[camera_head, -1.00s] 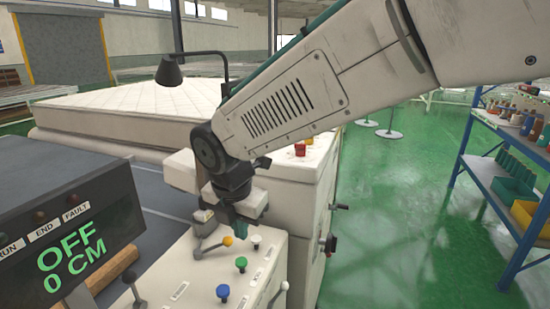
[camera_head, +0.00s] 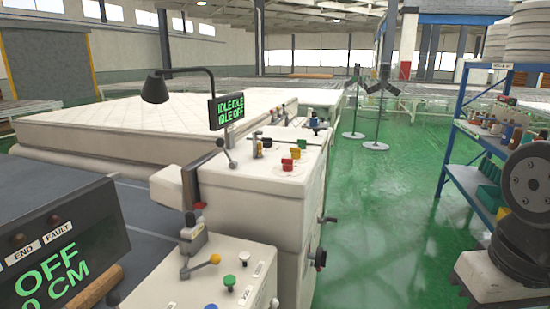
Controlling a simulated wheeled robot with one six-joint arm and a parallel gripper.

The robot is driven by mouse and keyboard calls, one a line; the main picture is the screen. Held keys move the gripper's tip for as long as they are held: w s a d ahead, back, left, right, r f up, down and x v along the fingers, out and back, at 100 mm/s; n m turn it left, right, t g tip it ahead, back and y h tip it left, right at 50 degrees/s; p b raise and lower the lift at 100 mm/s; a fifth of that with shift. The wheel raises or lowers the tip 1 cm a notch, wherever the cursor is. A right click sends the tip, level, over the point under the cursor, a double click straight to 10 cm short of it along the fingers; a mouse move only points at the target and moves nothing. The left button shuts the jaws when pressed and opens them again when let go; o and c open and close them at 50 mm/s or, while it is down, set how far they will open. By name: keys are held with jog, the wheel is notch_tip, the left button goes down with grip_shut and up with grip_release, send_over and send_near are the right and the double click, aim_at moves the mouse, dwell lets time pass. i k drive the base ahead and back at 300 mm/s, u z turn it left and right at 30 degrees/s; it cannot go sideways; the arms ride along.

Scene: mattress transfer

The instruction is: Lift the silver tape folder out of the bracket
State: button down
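A grey-silver metal piece (camera_head: 193,240) stands upright at the left edge of the white control box's top, by a lever with a yellow knob (camera_head: 215,258). It looks like the tape folder, but it is small and I cannot make out the bracket around it.
The white mattress (camera_head: 130,120) lies behind the machine. A taller white cabinet (camera_head: 265,195) with buttons and a small screen (camera_head: 227,110) stands behind the control box. A dark display (camera_head: 60,245) stands at lower left. Blue shelves (camera_head: 468,185) stand at right. Green floor is clear between.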

aim_at(194, 228)
jog(key=z, duration=0.65)
jog(key=i, duration=1.3)
jog(key=u, duration=2.45)
